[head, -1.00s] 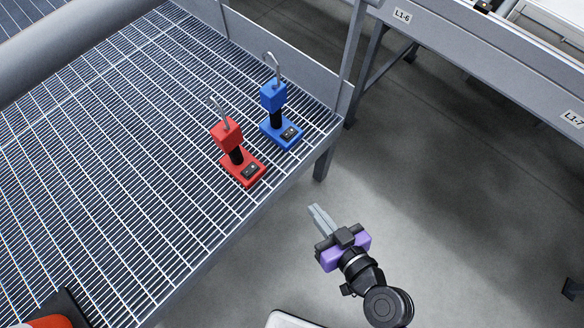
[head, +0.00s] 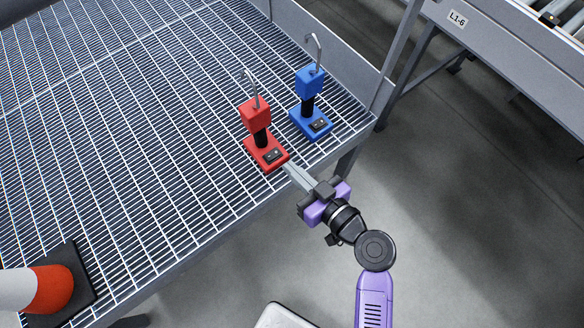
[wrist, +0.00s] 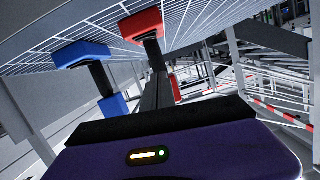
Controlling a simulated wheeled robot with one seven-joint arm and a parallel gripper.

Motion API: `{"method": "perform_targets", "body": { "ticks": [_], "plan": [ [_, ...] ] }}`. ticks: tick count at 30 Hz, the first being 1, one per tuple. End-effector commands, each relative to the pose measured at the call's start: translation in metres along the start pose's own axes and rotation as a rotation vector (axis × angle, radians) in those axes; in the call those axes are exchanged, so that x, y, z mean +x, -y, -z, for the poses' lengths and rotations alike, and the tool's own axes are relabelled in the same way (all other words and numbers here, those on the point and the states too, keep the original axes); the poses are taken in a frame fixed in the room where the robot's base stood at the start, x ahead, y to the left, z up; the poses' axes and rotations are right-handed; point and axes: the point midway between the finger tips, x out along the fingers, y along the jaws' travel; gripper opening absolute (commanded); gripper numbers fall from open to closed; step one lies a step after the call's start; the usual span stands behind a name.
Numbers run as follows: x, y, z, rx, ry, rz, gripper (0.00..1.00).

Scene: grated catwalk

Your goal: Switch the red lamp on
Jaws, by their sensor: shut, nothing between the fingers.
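The red lamp (head: 256,114) stands upright on the grated catwalk near its edge, with a hooked metal top and a small dark switch panel (head: 274,156) on its base. My gripper (head: 288,168) is shut and empty, its fingertips close to the front edge of the red base; I cannot tell whether they touch. In the wrist view the red lamp (wrist: 143,24) appears just beyond the fingers (wrist: 155,85). The blue lamp (head: 309,84) stands to the right and behind the red one; it also shows in the wrist view (wrist: 83,53). Whether the red lamp is lit cannot be told.
An orange and white cone (head: 50,288) on a black base is at the lower left of the grating (head: 130,150). A raised edge plate (head: 340,62) runs behind the lamps. A conveyor (head: 480,50) stands at the upper right. Open floor (head: 470,220) lies to the right.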

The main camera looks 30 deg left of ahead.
Motion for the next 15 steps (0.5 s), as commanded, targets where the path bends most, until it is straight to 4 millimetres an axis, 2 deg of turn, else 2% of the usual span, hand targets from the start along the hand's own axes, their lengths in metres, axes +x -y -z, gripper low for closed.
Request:
{"method": "perform_targets", "body": {
  "ticks": [3, 12, 15],
  "plan": [
    [0.025, 0.001, 0.001, -0.001, -0.002, 0.003, 0.0],
    [0.082, 0.001, 0.0, -0.001, 0.0, 0.003, 0.0],
    [0.083, 0.0, -0.021, 0.002, 0.002, 0.0, 0.0]
  ]
}}
